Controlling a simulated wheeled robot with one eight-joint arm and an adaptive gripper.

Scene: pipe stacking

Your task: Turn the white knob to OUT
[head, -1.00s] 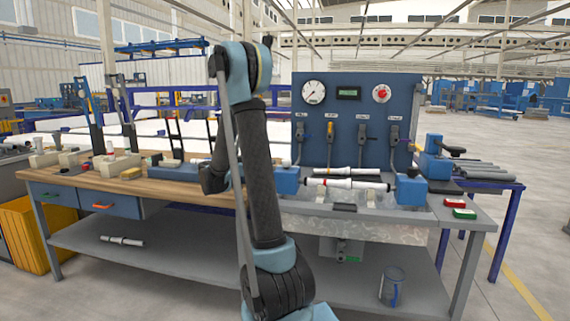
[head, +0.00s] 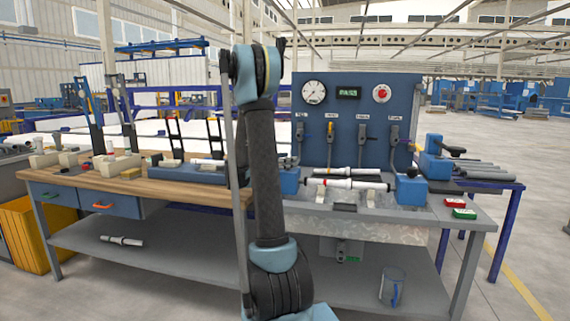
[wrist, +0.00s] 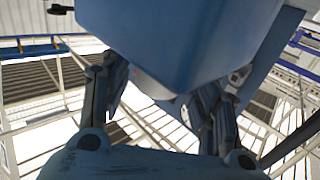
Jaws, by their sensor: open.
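I cannot make out a white knob in the head view. The blue panel (head: 345,97) at the back of the bench carries several levers under small labels that I cannot read; one lever (head: 330,133) has a yellow handle. My arm stands in front of the bench, left of the panel, and my gripper is hidden in the head view. In the wrist view my gripper (wrist: 160,98) is open, its two dark fingers apart with nothing gripped between them. A large blue body fills the upper middle of that view, close to the fingers; I cannot tell what it is.
White pipes (head: 345,184) lie between blue clamps on the bench. Red (head: 455,203) and green (head: 464,214) boxes sit at its right end.

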